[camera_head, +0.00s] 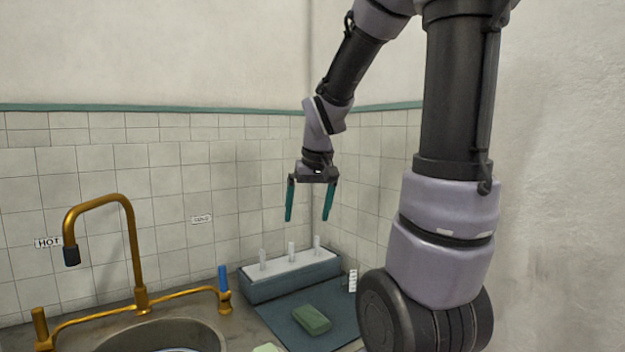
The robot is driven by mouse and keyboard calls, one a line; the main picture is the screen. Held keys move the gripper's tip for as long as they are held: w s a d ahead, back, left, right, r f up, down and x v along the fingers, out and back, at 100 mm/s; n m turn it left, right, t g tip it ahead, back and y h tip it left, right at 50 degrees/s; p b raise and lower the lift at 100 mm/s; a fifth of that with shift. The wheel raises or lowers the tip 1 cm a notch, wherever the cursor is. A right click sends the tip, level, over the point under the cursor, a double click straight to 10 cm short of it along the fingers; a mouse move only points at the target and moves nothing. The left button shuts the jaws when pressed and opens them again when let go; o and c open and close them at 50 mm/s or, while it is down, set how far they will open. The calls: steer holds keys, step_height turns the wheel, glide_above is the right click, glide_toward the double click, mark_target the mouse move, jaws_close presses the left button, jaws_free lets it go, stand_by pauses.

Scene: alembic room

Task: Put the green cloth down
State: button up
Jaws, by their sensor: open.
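My gripper (307,218) is open and empty, its two teal fingers pointing down above the rack at the back of the counter. A green folded block, which looks like the green cloth (312,319), lies on the dark blue-grey mat (290,338). It is below my gripper and nearer to the camera, clearly apart from the fingers.
A grey rack with a white top (290,272) and several clear upright pieces stands behind the mat. A brass tap (135,240) and a sink (200,335) are at left. A pale green item (268,348) is cut off at the bottom edge. Tiled walls close off the back corner.

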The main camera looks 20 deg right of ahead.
steer(key=s+a+r+m+t+y, duration=0.1)
steer(key=s+a+r+m+t, duration=0.1)
steer(key=s+r, duration=0.7)
steer(key=s+a+t, duration=0.1)
steer(key=s+a, duration=0.1)
steer(key=s, duration=0.1)
steer(key=shift+r+m+y, duration=0.3)
steer(key=shift+r+y, duration=0.05)
steer(key=shift+y, duration=0.05)
